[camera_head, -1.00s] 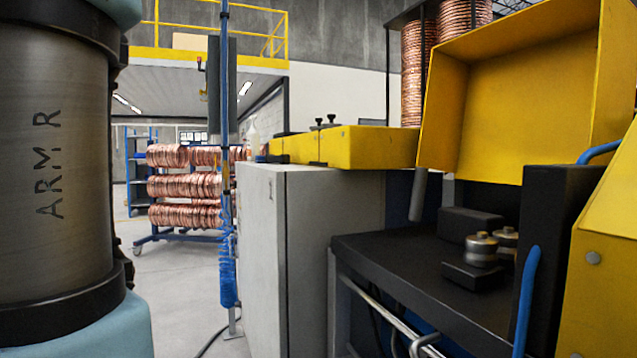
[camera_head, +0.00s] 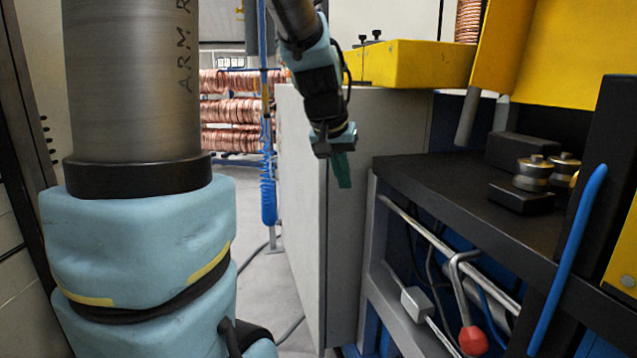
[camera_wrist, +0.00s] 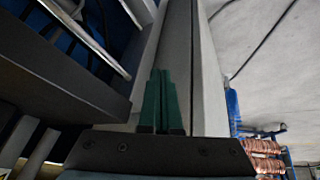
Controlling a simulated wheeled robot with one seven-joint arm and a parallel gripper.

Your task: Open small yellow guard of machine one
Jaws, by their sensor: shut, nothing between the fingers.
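A low yellow guard (camera_head: 415,63) lies flat over the grey cabinet (camera_head: 350,112), with black knobs behind its top left edge. A larger yellow hood (camera_head: 545,50) at the upper right stands raised over the black worktop; its top is cut off. I cannot tell for sure which is the small guard. My gripper (camera_head: 342,170) points down in front of the cabinet, below and left of the low guard and apart from it. Its green fingers are together and empty; they also show in the wrist view (camera_wrist: 160,98). No yellow guard shows in the wrist view.
The black worktop (camera_head: 440,185) carries metal rollers (camera_head: 533,174). A bent lever with a red knob (camera_head: 473,340) hangs below it. A blue handle (camera_head: 570,270) stands at right. Copper coils (camera_head: 230,110) are behind.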

